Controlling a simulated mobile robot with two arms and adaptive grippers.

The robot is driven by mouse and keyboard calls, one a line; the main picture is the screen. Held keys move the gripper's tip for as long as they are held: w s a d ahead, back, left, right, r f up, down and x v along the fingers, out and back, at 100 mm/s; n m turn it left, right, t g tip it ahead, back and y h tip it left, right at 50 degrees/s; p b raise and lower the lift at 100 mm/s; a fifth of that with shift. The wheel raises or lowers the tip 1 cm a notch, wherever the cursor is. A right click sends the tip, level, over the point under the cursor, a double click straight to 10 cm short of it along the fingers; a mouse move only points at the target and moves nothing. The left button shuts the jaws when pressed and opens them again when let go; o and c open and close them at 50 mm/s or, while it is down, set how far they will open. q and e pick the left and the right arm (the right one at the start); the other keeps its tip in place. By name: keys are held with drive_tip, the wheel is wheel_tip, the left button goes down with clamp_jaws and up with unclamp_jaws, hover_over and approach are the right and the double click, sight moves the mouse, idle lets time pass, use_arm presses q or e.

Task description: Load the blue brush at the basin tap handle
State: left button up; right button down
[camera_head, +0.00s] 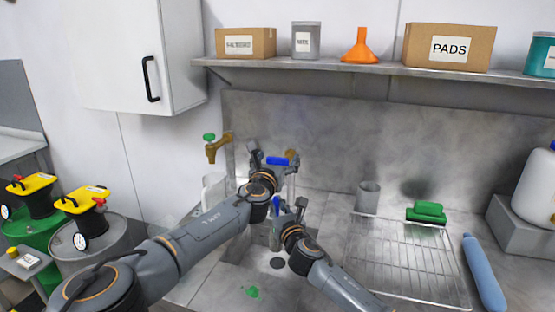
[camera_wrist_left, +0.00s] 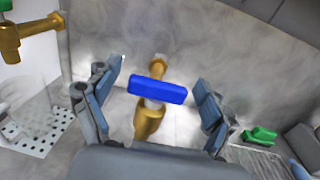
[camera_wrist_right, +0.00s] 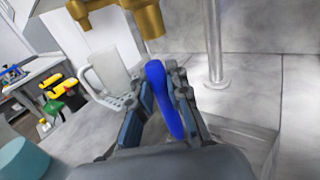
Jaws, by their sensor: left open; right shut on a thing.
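The basin tap's blue handle (camera_head: 277,161) is a bar on top of a brass tap (camera_wrist_left: 150,118) at the back wall. It also shows in the left wrist view (camera_wrist_left: 156,90), running crosswise between the fingers. My left gripper (camera_head: 272,164) is open around the handle, with a gap on each side. The blue brush (camera_wrist_right: 164,95) is held between the fingers of my right gripper (camera_wrist_right: 160,98), below a brass spout (camera_wrist_right: 150,20). My right gripper also shows in the head view (camera_head: 288,213), over the basin and below the left gripper. The brush's lower part is hidden.
A pale mug (camera_head: 213,188) stands left, below a green-handled tap (camera_head: 210,145). The basin (camera_head: 235,270) has a drain and a green patch. At right are a metal cup (camera_head: 367,196), a wire rack (camera_head: 400,265), a green sponge (camera_head: 427,211) and a blue cylinder (camera_head: 484,272).

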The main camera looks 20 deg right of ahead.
use_arm(q)
drive_tip(key=shift+c, duration=0.2)
drive_tip(key=c, duration=1.1)
drive_tip(key=shift+n+t+y, duration=0.5)
drive_tip(key=shift+n+y, duration=0.2)
drive_tip(key=shift+y, duration=0.3)
drive_tip(key=o, duration=1.1)
drive_tip(key=shift+o, duration=0.2)
drive_tip(key=shift+s+a, duration=0.1)
drive_tip(key=shift+s, duration=0.1)
drive_tip(key=v, duration=1.1)
drive_tip(key=shift+s+a, duration=0.15)
drive_tip(key=shift+s, duration=0.15)
